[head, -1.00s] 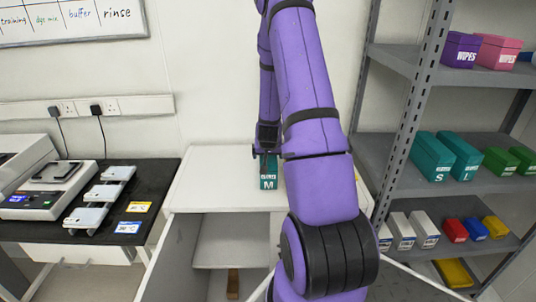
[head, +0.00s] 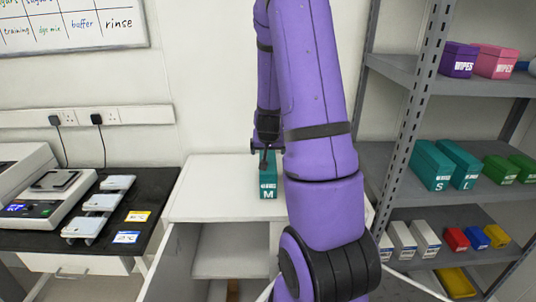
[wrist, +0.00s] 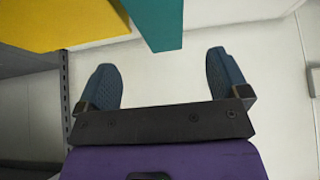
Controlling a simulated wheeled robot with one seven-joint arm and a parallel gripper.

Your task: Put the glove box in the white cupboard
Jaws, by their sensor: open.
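The teal glove box (head: 268,186), marked M, stands upright on top of the white cupboard (head: 205,205), towards its right side. The cupboard's front is open, with an inner shelf (head: 230,262) showing; my arm hides its right part. My gripper (head: 266,148) is just above the box in the head view. In the wrist view my gripper (wrist: 165,82) has its two fingers wide apart with nothing between them. A teal surface, likely the glove box (wrist: 158,22), lies beyond the fingertips.
A grey shelf rack (head: 405,150) on the right holds more teal boxes (head: 445,165) and several small boxes. A black bench (head: 100,225) with a scale stands on the left. A yellow surface (wrist: 60,22) fills the wrist view's upper left; I cannot tell what it is.

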